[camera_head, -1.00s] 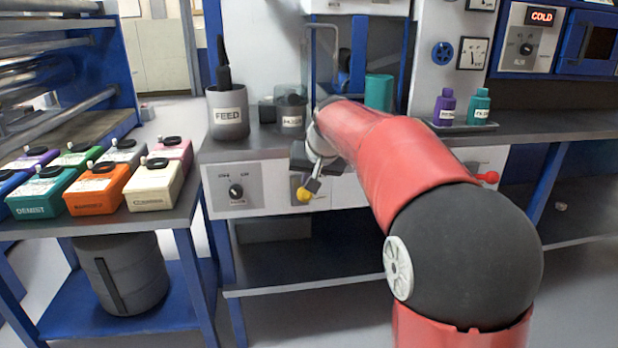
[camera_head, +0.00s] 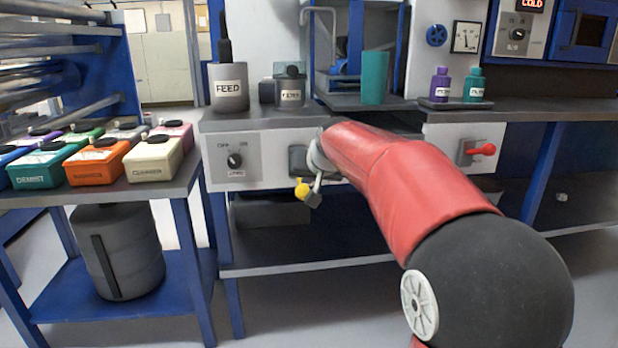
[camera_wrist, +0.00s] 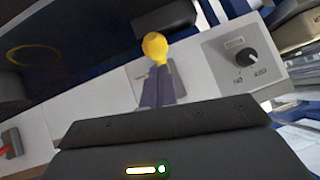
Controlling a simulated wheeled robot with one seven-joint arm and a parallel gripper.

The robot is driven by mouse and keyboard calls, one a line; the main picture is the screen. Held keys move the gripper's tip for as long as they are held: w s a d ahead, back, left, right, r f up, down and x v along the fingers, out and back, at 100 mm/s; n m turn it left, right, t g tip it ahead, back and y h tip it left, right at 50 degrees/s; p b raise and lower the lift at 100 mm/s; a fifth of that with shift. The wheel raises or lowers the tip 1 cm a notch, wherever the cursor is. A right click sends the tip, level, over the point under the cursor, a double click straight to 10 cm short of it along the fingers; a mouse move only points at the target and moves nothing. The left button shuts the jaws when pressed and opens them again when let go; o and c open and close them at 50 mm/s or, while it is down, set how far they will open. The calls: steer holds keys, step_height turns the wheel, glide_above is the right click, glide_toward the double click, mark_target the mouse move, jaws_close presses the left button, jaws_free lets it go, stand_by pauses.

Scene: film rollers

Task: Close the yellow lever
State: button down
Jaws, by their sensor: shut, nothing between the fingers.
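The yellow lever's round knob (camera_head: 302,191) shows in the head view just left of my gripper (camera_head: 314,194), below the front panel's upper edge. In the wrist view the yellow knob (camera_wrist: 155,46) stands right at the tips of my gripper's fingers (camera_wrist: 156,78). The fingers are shut together with nothing between them. They look close to or touching the knob; I cannot tell which. The lever's grey mounting plate (camera_wrist: 160,84) is partly hidden behind the fingers. My red arm covers part of the panel to the right in the head view.
A knob panel (camera_head: 234,160) is left of the lever. A red lever (camera_head: 482,149) is on the right. The counter holds a FEED pot (camera_head: 229,88), a teal cup (camera_head: 375,78) and bottles. A side table (camera_head: 150,190) with coloured boxes stands left. A lower shelf is beneath.

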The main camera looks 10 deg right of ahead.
steer(key=shift+f+b, duration=1.1)
steer(key=shift+f, duration=0.95)
steer(key=shift+f, duration=0.15)
